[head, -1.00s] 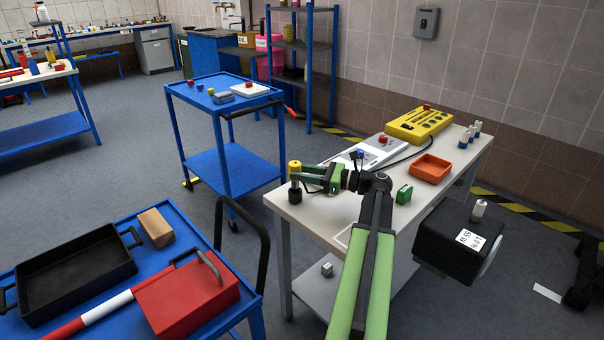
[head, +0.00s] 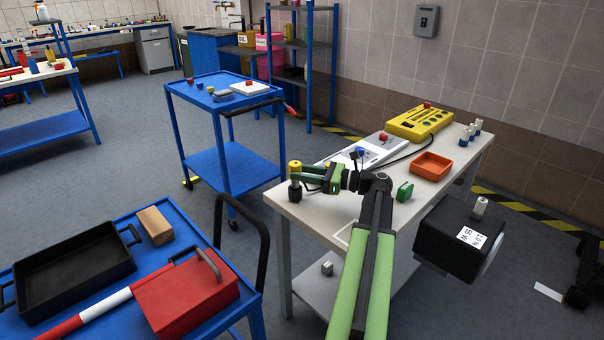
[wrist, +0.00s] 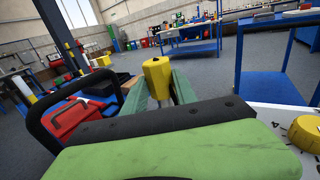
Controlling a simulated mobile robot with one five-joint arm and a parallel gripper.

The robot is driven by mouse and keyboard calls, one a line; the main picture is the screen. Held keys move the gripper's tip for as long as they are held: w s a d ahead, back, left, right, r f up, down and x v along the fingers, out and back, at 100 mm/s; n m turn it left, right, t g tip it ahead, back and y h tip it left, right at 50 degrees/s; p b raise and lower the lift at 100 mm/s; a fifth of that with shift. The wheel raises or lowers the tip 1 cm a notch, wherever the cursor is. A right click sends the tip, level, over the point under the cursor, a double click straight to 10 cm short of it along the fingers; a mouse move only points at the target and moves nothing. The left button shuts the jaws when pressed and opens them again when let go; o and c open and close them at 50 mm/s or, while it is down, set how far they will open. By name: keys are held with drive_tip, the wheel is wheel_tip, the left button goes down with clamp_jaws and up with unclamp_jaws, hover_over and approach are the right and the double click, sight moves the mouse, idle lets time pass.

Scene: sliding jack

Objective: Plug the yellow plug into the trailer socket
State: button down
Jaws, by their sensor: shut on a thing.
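The yellow plug (head: 294,166) is at the left front corner of the white table (head: 330,222). My gripper (head: 298,178) is shut on it from the right. In the wrist view the yellow plug (wrist: 157,76) shows upright between my green fingers (wrist: 160,90), its lower part hidden behind my gripper body. A black round piece (head: 295,193) is directly below the plug by the table edge; I cannot tell whether they touch. I cannot clearly identify the trailer socket in either view.
A yellow knob (wrist: 306,133) is at the wrist view's lower right. A blue cart (head: 230,160) stands beyond.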

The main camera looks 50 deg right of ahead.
sight(297, 183)
drive_tip(key=shift+f+b, duration=1)
drive_tip(key=shift+f, duration=0.1)
drive_tip(key=shift+s+a+f+b, duration=0.15)
drive_tip(key=shift+a+f+b, duration=0.25)
drive_tip(key=shift+f+b, duration=0.45)
drive_tip(key=shift+r, duration=0.25)
drive_tip(key=shift+d+r+p, duration=0.3)
drive_tip(key=shift+r+p, duration=0.55)
drive_tip(key=shift+p, duration=0.25)
drive_tip(key=shift+w+r+p, duration=0.2)
drive_tip(key=shift+r+p, duration=0.55)
drive_tip(key=shift+d+f, duration=0.1)
drive_tip(key=shift+f, duration=0.1)
drive_tip(key=shift+f+b, duration=0.35)
drive_tip(key=shift+b, duration=0.25)
drive_tip(key=shift+f+b, duration=0.7)
